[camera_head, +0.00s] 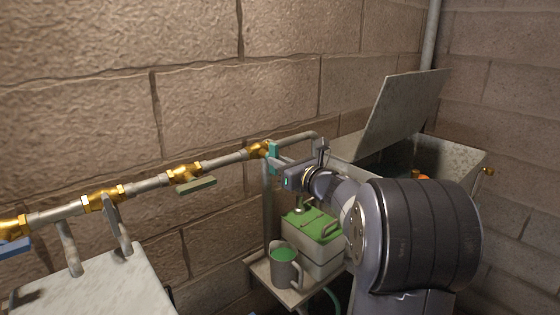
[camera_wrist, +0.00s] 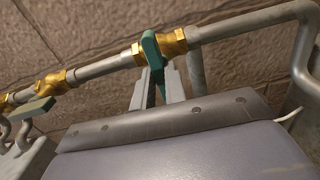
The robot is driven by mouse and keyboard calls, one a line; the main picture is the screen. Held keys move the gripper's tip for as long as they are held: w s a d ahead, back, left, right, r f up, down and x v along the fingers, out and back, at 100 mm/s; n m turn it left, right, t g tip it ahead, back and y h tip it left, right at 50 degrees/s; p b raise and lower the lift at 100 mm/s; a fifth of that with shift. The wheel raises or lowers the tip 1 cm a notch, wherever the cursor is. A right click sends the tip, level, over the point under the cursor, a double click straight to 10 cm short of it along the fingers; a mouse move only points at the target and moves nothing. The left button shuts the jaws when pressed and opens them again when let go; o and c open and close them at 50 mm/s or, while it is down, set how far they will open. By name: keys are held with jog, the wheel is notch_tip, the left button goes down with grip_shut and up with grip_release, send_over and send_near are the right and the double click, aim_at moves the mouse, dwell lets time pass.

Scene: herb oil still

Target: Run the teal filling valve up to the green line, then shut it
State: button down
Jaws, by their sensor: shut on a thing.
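The teal valve handle (camera_head: 273,157) sits on a brass valve (camera_head: 258,148) near the right end of the wall pipe. In the wrist view the teal handle (camera_wrist: 150,50) lies across the pipe, its lower part between my fingers. My gripper (camera_wrist: 158,88) is shut on that handle; in the head view my gripper (camera_head: 284,168) reaches it from the right. A pale container with a green top (camera_head: 312,226) stands below the pipe's end, partly hidden by my arm. A grey mug (camera_head: 286,272) with green inside stands before it. I cannot make out a green line.
Left along the pipe are a valve with a dull green handle (camera_head: 197,186), one with a grey handle (camera_head: 117,226) and one with a blue handle (camera_head: 14,247). A pale basin (camera_head: 455,160) with a raised lid (camera_head: 405,110) is behind my arm. A pale bench (camera_head: 95,285) is front left.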

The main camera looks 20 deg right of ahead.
dwell(0.5)
jog(key=c, duration=1.5)
grip_release()
jog(key=shift+o, duration=0.2)
jog(key=b+v, duration=0.3)
jog(key=v, duration=0.8)
jog(key=shift+w+f, duration=0.1)
